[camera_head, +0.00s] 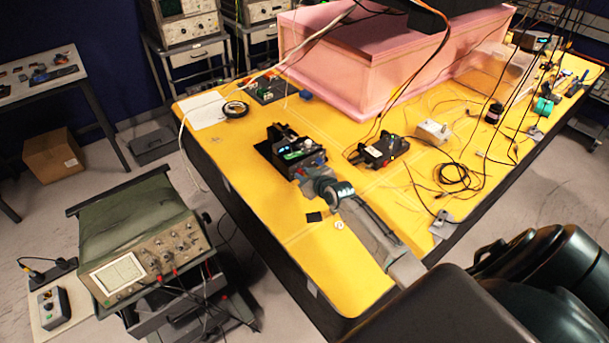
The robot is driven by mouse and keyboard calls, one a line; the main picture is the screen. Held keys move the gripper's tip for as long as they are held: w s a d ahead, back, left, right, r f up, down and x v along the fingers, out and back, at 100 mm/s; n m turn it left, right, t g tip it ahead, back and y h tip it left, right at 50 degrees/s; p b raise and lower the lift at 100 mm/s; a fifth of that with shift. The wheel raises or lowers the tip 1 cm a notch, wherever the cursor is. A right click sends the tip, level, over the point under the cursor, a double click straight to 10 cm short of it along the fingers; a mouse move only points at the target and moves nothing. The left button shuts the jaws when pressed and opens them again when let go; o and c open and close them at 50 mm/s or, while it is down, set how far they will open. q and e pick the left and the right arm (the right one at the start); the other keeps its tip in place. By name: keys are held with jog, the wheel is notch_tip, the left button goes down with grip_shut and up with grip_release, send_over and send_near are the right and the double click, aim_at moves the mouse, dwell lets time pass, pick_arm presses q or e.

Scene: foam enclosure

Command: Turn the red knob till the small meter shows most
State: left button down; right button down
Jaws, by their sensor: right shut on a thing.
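A small black device (284,143) with a green board and a tiny lit meter (291,156) stands on the yellow table. The meter's reading is too small to make out. My right gripper (303,174) reaches in from the lower right and meets the device's near side. It is shut on the red knob there, which the fingers mostly hide. My left gripper is not in view.
The yellow table (262,212) is bare left of my right arm. Another black device (379,151) and loose cables lie to the right. A pink foam box (385,62) stands behind. A green oscilloscope (137,240) stands at the lower left.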

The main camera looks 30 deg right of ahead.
jog(key=shift+f+m+b, duration=0.15)
jog(key=shift+m+b, duration=0.15)
jog(key=shift+b, duration=0.45)
jog(key=m+y+b, duration=0.1)
jog(key=m+b, duration=0.1)
jog(key=b, duration=0.2)
jog(key=m+y+b, duration=0.2)
jog(key=b, duration=0.3)
jog(key=shift+d+f+y, duration=0.1)
jog(key=shift+d+y, duration=0.2)
jog(key=shift+d, duration=0.05)
jog(key=shift+m+y+b, duration=0.4)
jog(key=shift+m+b, duration=0.3)
jog(key=shift+b, duration=0.25)
jog(key=c, duration=1.3)
grip_release()
jog(key=shift+r, duration=0.2)
jog(key=shift+o, duration=0.2)
